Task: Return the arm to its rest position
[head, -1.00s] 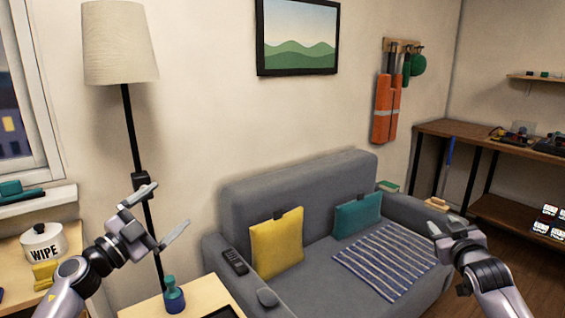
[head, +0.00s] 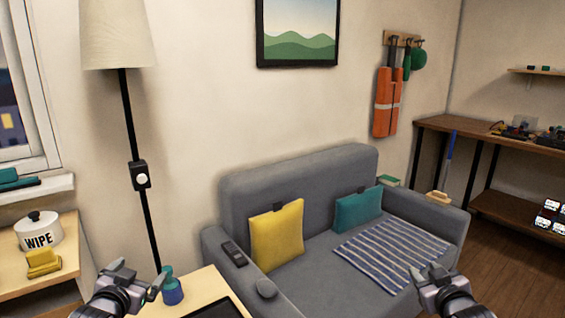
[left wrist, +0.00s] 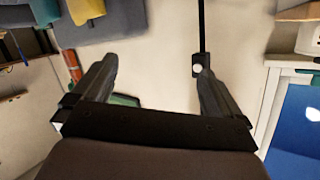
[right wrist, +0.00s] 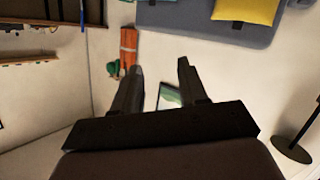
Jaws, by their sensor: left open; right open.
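My left gripper (head: 141,283) is low at the left of the head view, in front of the small side table. Its fingers are apart and empty. In the left wrist view the two fingers (left wrist: 153,83) stand wide apart with only wall between them. My right gripper (head: 427,272) is low at the right of the head view, in front of the sofa's right side. Its fingers are apart and empty. In the right wrist view its fingers (right wrist: 160,75) are apart with nothing between them.
A grey sofa (head: 325,272) with a yellow cushion (head: 277,235) and a striped blanket (head: 390,250) stands ahead. A side table (head: 205,287) holds a blue-green bottle (head: 172,288). A floor lamp (head: 150,215) and a dark workbench (head: 440,125) stand at the sides.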

